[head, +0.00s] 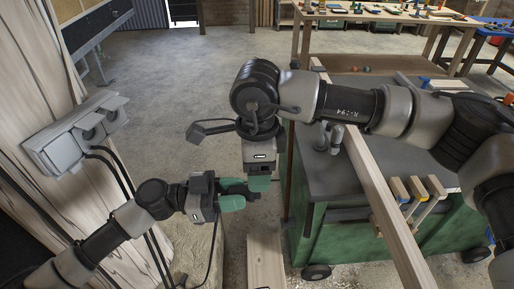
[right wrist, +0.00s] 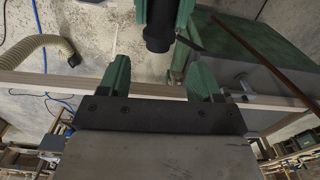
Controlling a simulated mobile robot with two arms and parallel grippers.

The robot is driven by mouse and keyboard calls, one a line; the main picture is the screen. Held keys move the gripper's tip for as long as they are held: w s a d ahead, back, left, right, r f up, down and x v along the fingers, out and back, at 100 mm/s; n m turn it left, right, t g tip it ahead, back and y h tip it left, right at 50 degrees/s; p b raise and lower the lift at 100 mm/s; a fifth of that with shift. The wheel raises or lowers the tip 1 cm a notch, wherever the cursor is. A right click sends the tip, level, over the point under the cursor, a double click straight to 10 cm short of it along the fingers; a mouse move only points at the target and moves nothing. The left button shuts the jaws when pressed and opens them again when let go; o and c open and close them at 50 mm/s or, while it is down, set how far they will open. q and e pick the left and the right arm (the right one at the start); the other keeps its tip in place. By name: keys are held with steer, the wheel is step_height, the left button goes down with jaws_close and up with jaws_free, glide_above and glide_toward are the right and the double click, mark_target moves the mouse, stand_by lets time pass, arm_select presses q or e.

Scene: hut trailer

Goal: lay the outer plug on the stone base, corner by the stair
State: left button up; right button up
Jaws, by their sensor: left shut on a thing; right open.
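My left gripper (head: 243,194) is shut on a black plug, seen as a dark cylinder (right wrist: 157,34) between its green fingers in the right wrist view. In the head view the plug is mostly hidden by the grippers. A black cable hangs below my left gripper. My right gripper (right wrist: 161,78) is open, its green fingers apart, close to the plug but not visibly holding it. In the head view it points down (head: 257,184) beside the left gripper's tips. A tan ledge (head: 207,258), possibly the stone base, lies below my left gripper. A pale plank (head: 265,264), possibly the stair, is right of it.
A grey socket box (head: 75,135) with black cables is on the wooden wall at left. A green cart (head: 345,225) with a dark top stands at right, a long beam (head: 375,190) crossing it. A workbench (head: 385,20) stands behind. Concrete floor is open at the back left.

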steer(key=shift+f, duration=3.1)
steer(key=c, duration=0.7)
arm_select(q)
steer(key=o, duration=1.1)
arm_select(e)
steer(key=shift+c, duration=0.6)
